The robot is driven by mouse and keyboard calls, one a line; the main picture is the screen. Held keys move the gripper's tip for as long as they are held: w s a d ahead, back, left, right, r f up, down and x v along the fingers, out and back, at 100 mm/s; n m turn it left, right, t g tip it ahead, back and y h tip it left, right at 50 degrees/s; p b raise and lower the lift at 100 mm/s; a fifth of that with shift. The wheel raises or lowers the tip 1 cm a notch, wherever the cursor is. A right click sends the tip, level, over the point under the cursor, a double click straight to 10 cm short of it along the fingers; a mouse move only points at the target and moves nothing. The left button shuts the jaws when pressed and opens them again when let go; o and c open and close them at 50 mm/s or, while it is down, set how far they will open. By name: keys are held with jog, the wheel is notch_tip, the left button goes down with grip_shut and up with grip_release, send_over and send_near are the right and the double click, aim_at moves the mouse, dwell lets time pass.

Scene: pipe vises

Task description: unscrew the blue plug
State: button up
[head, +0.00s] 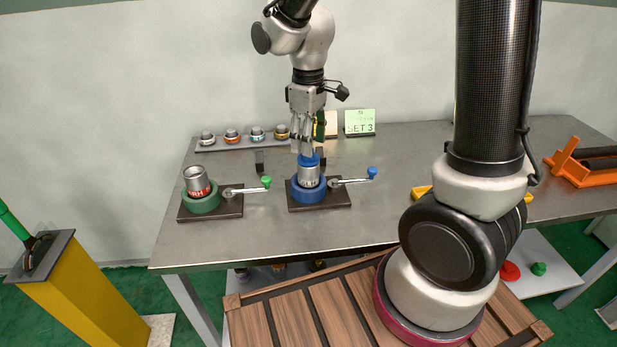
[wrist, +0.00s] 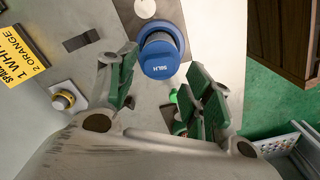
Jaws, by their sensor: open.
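The blue plug (head: 309,160) sits on top of a silver pipe (head: 309,177) held upright in the blue vise (head: 309,194). In the wrist view the blue plug (wrist: 160,56) shows its round face with white lettering that seems to read "50LH". My gripper (head: 307,147) points down right above the plug. In the wrist view its green-padded fingers (wrist: 163,72) are spread apart, one left and one right of the plug, and nothing is between them in a grip. Whether a finger touches the plug cannot be told.
The blue vise's lever (head: 352,180) reaches out right. A rack of several coloured fittings (head: 244,140) and a "SET 3" sign (head: 360,122) stand behind. The front table edge is clear.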

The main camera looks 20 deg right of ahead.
aim_at(307, 162)
jog(key=n, duration=0.5)
jog(key=shift+n, duration=0.3)
jog(key=n, duration=0.6)
jog(key=shift+n, duration=0.4)
jog(key=shift+f, duration=1.1)
